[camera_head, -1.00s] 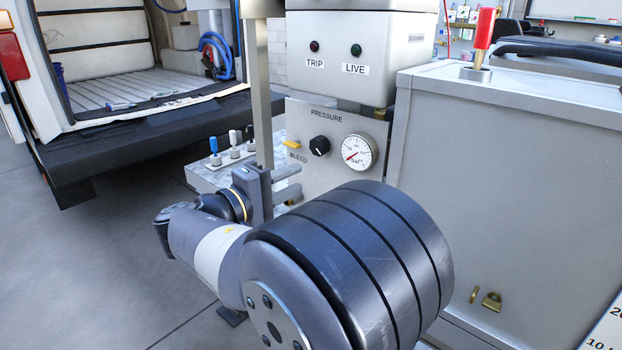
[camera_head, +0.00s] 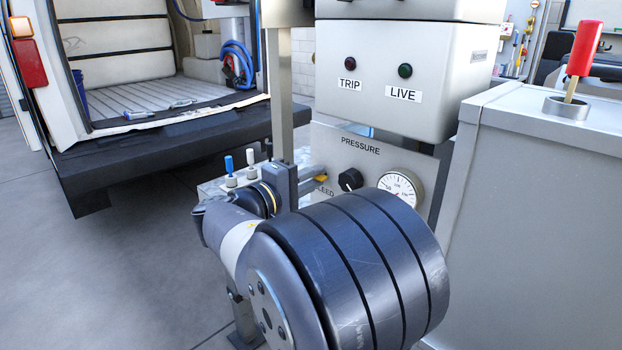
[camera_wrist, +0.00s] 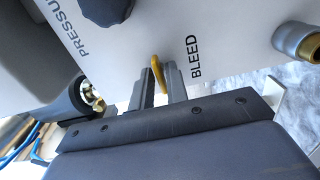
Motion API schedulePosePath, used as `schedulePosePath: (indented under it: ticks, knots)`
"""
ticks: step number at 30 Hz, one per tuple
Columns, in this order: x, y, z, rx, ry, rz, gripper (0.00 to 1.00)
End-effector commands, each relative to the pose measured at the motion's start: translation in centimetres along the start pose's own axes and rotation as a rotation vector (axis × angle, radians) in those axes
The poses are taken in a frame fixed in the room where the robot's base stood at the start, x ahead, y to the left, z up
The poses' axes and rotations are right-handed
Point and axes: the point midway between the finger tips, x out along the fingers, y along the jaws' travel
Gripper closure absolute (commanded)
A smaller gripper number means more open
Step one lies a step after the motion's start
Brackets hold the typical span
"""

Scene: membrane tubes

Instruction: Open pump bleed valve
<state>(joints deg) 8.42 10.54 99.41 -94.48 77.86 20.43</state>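The panel's BLEED valve has a small yellow lever (camera_head: 319,172). In the wrist view the yellow lever (camera_wrist: 158,72) stands between the two finger ends of my gripper (camera_wrist: 161,80), beside the BLEED label. A narrow gap shows between the fingers, so my gripper looks open around the lever; firm contact is not visible. In the head view my gripper (camera_head: 312,179) reaches the panel's left edge, partly hidden by my arm, and covers part of the BLEED lettering.
A black knob (camera_head: 350,180) and a pressure gauge (camera_head: 400,187) sit right of the lever. A brass fitting (camera_wrist: 310,45) juts out at the wrist view's right. Toggle levers (camera_head: 240,166) stand behind my wrist, a grey cabinet (camera_head: 540,190) stands right, and open floor lies left.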

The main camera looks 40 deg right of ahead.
Motion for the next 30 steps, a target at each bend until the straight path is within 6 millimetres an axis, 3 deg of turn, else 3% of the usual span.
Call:
schedulePosePath:
  ticks: [5, 20, 30]
  knots:
    - [-0.01, 0.00, 0.00, 0.000, 0.000, 0.000, 1.00]
    - [-0.01, 0.11, 0.00, -0.048, 0.000, 0.000, 1.00]
    - [0.00, 0.35, -0.03, -0.283, -0.001, -0.001, 1.00]
